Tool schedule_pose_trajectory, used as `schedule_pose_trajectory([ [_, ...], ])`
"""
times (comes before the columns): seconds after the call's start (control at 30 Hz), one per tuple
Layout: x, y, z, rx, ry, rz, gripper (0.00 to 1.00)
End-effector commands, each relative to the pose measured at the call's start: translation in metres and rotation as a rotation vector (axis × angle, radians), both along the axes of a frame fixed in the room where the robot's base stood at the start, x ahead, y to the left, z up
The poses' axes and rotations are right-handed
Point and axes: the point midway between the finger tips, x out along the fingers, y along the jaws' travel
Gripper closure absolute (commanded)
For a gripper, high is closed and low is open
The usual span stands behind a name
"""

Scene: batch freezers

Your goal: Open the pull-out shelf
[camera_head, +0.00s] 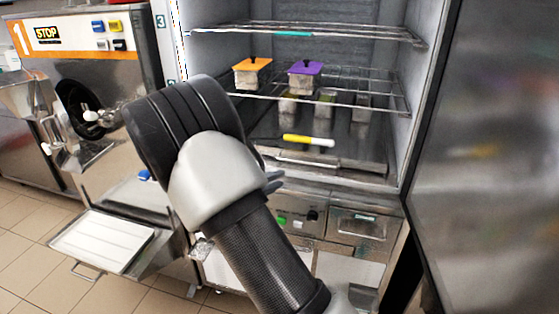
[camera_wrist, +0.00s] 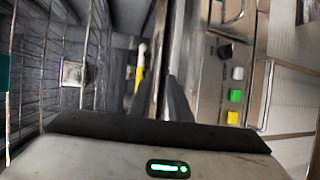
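The cabinet stands open in the head view. Its lowest shelf (camera_head: 345,163) has a metal front edge and looks pushed in; I take it as the pull-out shelf. A yellow and white pen-like object (camera_head: 308,141) lies there and shows in the wrist view (camera_wrist: 139,72). My gripper (camera_wrist: 158,98) shows two dark fingers spread apart, with the shelf's metal front edge (camera_wrist: 159,48) running between or just beyond them. I cannot tell if they touch it. In the head view my wrist hides most of the gripper and the shelf's left part.
Wire racks (camera_head: 385,99) above hold tubs with an orange lid (camera_head: 253,65) and a purple lid (camera_head: 305,68). A control panel (camera_head: 290,217) is below. The open door (camera_head: 490,150) blocks the right. A machine with a tray (camera_head: 103,241) stands left.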

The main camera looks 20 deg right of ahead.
Motion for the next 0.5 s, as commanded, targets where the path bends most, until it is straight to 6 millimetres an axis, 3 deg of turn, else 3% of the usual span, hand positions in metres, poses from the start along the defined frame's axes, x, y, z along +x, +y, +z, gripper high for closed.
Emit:
schedule_pose_trajectory([
  [0.17,0.013,0.003,-0.01,-0.033,-0.01,0.038,0.83],
  [0.5,0.045,-0.05,-0.021,-0.033,-0.008,0.033,0.83],
])
